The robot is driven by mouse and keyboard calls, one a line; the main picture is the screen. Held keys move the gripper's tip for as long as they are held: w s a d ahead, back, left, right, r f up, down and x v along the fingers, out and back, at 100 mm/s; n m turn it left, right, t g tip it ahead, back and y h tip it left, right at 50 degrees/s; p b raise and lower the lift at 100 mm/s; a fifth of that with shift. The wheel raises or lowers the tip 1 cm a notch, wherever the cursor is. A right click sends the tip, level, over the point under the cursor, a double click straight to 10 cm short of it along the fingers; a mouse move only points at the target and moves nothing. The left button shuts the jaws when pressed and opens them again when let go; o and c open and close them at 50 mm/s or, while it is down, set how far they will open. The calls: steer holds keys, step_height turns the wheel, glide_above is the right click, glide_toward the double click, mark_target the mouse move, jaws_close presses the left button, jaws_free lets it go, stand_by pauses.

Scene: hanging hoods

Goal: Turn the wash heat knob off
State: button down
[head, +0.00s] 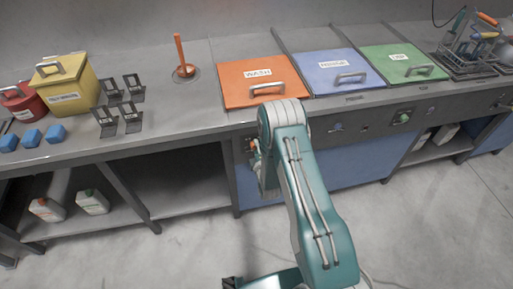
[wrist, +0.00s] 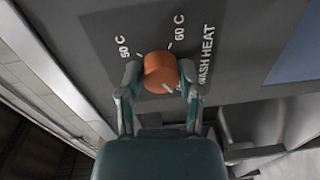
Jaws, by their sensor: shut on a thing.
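The wash heat knob (wrist: 160,70) is an orange round knob on a dark grey panel, in the middle of the wrist view. Marks "50 C" and "60 C" stand at its upper left and upper right, and "WASH HEAT" (wrist: 207,55) runs along its right. A short white line shows on the knob's lower right edge; a mark near it is partly hidden by a finger. My gripper (wrist: 159,78) is shut on the knob, one finger on each side. In the head view my arm mostly hides the gripper (head: 258,160) and knob at the counter front.
An orange wash lid (head: 262,88), a blue rinse lid (head: 335,80) and a green lid (head: 402,66) lie on the counter above. Another panel knob (head: 403,118) is to the right. Open shelf space (head: 180,180) lies left of my arm. The floor in front is mostly clear.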

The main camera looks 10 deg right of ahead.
steer(key=shift+a+f, duration=0.15)
steer(key=shift+c, duration=1.3)
jaws_free()
steer(key=shift+a, duration=0.1)
steer(key=shift+s, duration=0.2)
steer(key=s, duration=1.1)
steer(key=shift+s+r, duration=0.25)
steer(key=shift+r, duration=0.05)
